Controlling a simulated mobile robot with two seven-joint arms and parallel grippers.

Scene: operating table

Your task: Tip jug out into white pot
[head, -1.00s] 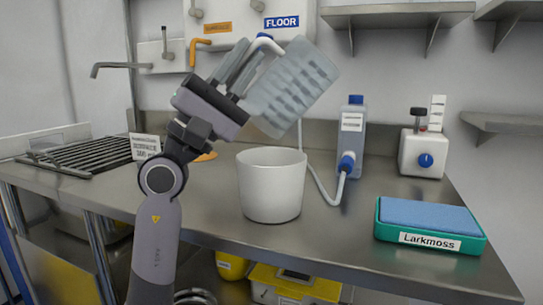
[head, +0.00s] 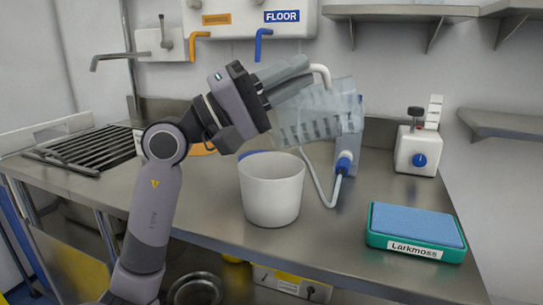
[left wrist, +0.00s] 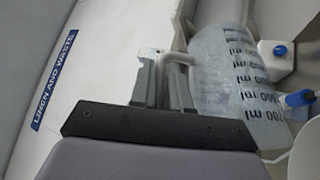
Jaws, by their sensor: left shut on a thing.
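The jug (head: 310,122) is clear grey plastic with dark volume marks. My left gripper (head: 304,74) is shut on its white handle. The jug is held in the air, tipped over on its side, above and overlapping the upper right of the white pot in the head view. The white pot (head: 271,192) stands upright on the steel counter; its inside is mostly hidden. In the left wrist view the jug (left wrist: 222,65) is beside the fingers (left wrist: 165,80), and a white rim, likely the pot (left wrist: 303,155), shows at the right edge. No flow is visible. My right gripper is out of view.
A dispenser bottle with a blue nozzle (head: 345,162) and white hose stands behind the jug, partly hidden. A green tray with a blue pad (head: 415,228) lies at the right front. A white box with a blue knob (head: 418,150) stands behind it. A drain rack (head: 80,150) is left.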

